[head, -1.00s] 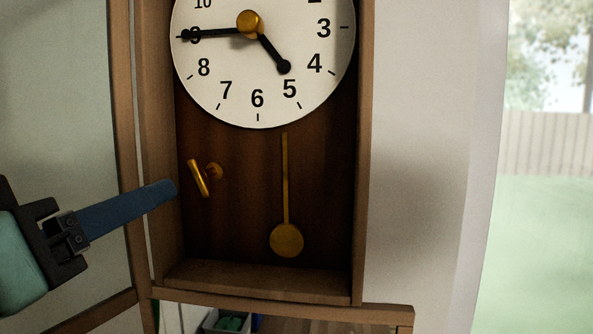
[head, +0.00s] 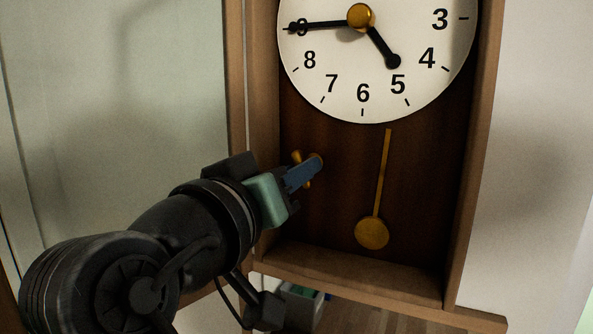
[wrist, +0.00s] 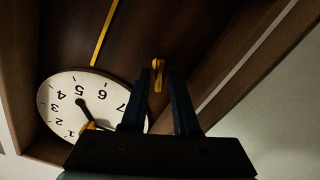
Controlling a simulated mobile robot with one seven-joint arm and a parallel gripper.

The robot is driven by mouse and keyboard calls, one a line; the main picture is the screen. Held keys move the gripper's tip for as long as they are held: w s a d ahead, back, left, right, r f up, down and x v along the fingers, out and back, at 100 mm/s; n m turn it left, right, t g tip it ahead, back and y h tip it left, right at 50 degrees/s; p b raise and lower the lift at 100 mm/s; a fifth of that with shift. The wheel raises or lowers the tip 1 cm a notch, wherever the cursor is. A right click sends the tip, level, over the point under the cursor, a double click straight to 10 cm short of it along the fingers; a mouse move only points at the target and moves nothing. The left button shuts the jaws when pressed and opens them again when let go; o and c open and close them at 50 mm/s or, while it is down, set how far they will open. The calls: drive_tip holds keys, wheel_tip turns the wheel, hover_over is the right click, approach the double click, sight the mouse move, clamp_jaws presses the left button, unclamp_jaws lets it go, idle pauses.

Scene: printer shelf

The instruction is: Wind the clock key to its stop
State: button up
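The brass clock key (head: 297,157) sits on the dark back panel of the wooden clock case (head: 262,140), below and left of the white dial (head: 340,85). Its handle is partly hidden by my blue fingers in the head view. My gripper (head: 310,168) reaches in from the lower left, its tips at the key. In the wrist view the key (wrist: 158,72) shows between the two fingertips (wrist: 160,76). The fingers stand apart, with what looks like a small gap to the key on each side. I cannot tell whether either one touches it.
A brass pendulum (head: 371,233) hangs to the right of the key. The case's left wall stands close beside my gripper, and its bottom ledge (head: 350,266) lies below. A glass-like pane (head: 120,90) is at left. A small container (head: 300,296) is under the case.

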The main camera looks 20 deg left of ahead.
clamp_jaws()
drive_tip(key=shift+m+b, duration=1)
drive_tip(key=shift+m, duration=1.4)
drive_tip(key=shift+o, duration=1.8)
unclamp_jaws()
